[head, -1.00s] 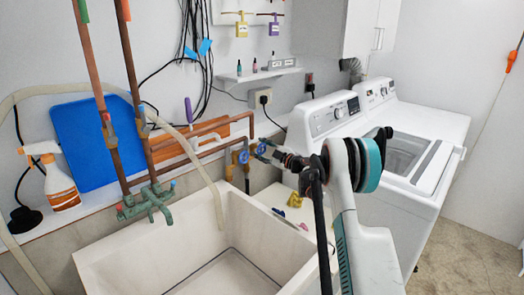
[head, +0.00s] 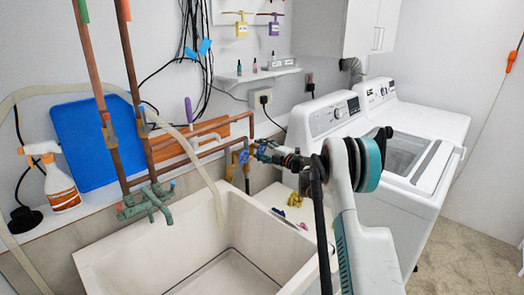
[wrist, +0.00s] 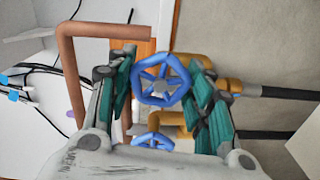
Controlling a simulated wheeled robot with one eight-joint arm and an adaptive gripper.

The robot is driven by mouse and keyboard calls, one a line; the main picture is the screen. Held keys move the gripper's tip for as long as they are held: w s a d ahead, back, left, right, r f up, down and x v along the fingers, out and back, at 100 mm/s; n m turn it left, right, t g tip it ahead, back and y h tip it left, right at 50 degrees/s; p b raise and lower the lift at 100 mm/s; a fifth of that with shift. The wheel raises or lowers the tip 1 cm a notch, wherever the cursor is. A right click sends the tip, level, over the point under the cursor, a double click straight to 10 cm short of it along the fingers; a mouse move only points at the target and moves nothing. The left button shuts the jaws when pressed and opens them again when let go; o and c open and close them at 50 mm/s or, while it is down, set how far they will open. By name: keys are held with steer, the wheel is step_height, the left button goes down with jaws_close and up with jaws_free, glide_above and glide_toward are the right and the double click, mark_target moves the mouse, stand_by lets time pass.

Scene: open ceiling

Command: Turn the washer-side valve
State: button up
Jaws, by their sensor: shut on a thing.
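Two blue valve wheels sit on the copper pipes above the sink. The valve wheel nearer the washer (head: 262,148) is at my gripper (head: 272,154) in the head view. In the wrist view, this blue wheel (wrist: 160,82) lies between the green finger pads of my gripper (wrist: 162,84), which is shut on its rim. The other blue valve wheel (wrist: 153,141) is below it in the wrist view, outside the grip. In the head view that wheel (head: 244,157) is just left of the held one. The exact pad contact is partly hidden.
The white sink (head: 285,240) is below the pipes, with a green faucet (head: 148,203) at its left. The white washer (head: 335,115) stands to the right. A beige hose (head: 205,175) hangs into the sink. Copper pipe (wrist: 85,28) runs close beside my fingers.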

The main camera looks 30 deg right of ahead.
stand_by(0.4)
steer(key=o, duration=1.1)
steer(key=shift+s+d, duration=0.1)
steer(key=v, duration=1.1)
steer(key=shift+s+d, duration=0.1)
steer(key=shift+s, duration=0.25)
